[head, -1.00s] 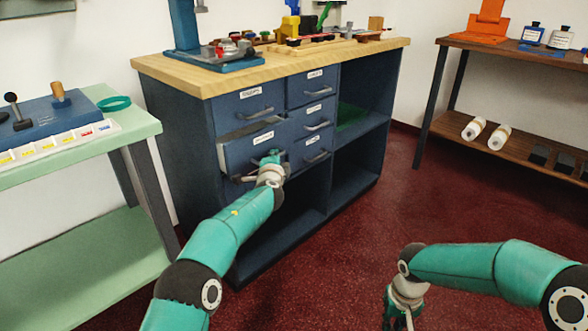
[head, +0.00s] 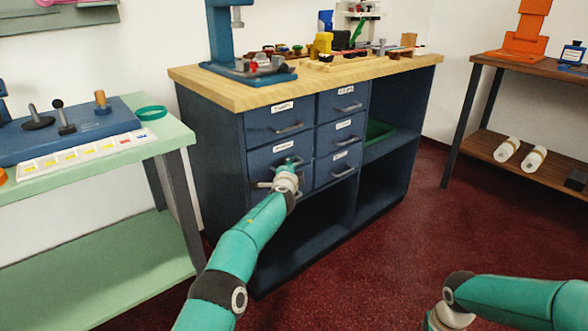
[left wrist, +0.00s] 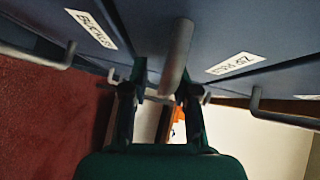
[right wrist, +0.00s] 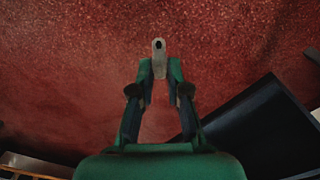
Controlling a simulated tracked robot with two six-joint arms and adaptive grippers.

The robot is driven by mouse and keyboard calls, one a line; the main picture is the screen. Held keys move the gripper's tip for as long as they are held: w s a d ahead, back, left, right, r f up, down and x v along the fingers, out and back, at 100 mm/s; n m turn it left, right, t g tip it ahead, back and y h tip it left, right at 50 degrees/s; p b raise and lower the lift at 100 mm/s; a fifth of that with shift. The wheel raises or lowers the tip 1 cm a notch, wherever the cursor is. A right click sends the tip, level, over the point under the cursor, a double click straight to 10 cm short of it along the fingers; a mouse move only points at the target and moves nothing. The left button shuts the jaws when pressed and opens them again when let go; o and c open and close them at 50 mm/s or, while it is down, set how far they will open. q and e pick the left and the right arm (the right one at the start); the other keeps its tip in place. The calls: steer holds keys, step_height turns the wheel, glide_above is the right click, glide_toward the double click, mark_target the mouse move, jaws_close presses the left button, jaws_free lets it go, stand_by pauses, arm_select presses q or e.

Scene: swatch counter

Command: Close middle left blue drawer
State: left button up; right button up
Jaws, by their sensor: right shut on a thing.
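The middle left blue drawer (head: 261,160) is in the cabinet's left column, under the top left drawer (head: 272,122). Its front looks flush or nearly flush with the cabinet, with no drawer inside showing. My left gripper (head: 291,163) is at its front and hides part of it. In the left wrist view the left fingers (left wrist: 162,84) stand apart on either side of a grey bar handle (left wrist: 177,55). My right gripper (right wrist: 160,80) is shut on a small grey piece with a dark hole (right wrist: 158,58), over the red floor. Its fingertips are outside the head view.
The blue cabinet (head: 210,150) has a wooden top with a press and small goods. A green table (head: 170,135) stands close on the left. A brown shelf (head: 480,138) stands at right. The red floor (head: 400,250) between is clear.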

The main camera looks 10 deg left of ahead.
arm_select(q)
steer(key=shift+r, duration=0.2)
steer(key=shift+s, duration=0.15)
steer(key=f+v, duration=0.1)
steer(key=v, duration=0.6)
steer(key=shift+r, duration=0.35)
steer(key=shift+s, duration=0.1)
stand_by(0.3)
